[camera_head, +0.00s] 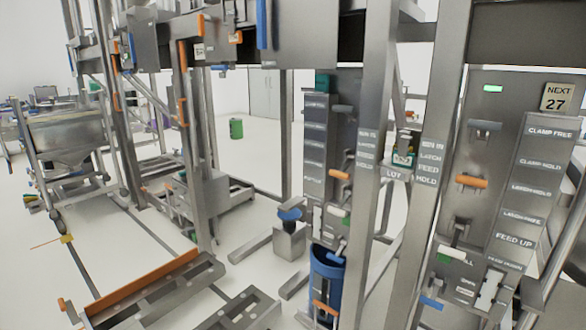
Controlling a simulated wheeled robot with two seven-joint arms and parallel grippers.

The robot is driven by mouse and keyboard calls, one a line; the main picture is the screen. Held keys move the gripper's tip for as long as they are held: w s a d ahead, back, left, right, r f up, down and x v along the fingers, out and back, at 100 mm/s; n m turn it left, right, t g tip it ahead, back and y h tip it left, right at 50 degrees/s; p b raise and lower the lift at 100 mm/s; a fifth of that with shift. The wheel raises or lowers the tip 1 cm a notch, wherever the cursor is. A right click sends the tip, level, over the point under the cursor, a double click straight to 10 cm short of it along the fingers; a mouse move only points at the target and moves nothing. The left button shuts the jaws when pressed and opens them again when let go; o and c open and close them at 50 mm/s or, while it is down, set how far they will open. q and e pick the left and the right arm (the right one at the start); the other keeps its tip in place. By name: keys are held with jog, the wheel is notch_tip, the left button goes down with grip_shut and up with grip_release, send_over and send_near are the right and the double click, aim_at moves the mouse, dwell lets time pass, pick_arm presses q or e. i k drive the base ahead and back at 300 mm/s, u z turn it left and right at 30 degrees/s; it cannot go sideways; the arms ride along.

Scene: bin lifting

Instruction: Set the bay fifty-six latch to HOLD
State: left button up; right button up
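No plate reading fifty-six is legible, so I cannot tell which latch is that bay's. The right grey panel (490,90) carries a grey handle (485,126), an orange handle (471,181), a white-and-green handle (451,254) and a blue handle (432,302). Its label strip (536,164) lists clamp, latch and feed lines, LATCH HOLD among them. A sign (557,97) there reads NEXT 27. A post label (428,164) includes LATCH and HOLD. A middle panel has a similar orange handle (340,175) and grey handle (341,108). Neither of my grippers is in view.
Steel posts (376,120) stand in front of the panels. A blue bin (326,280) stands low between them. A steel hopper (65,135) is at left. A frame with an orange bar (140,288) lies low at front left. Pale floor is open around the green canister (236,128).

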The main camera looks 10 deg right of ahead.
aim_at(341, 173)
jog(key=u, duration=0.3)
jog(key=i, duration=1.1)
jog(key=z, duration=0.2)
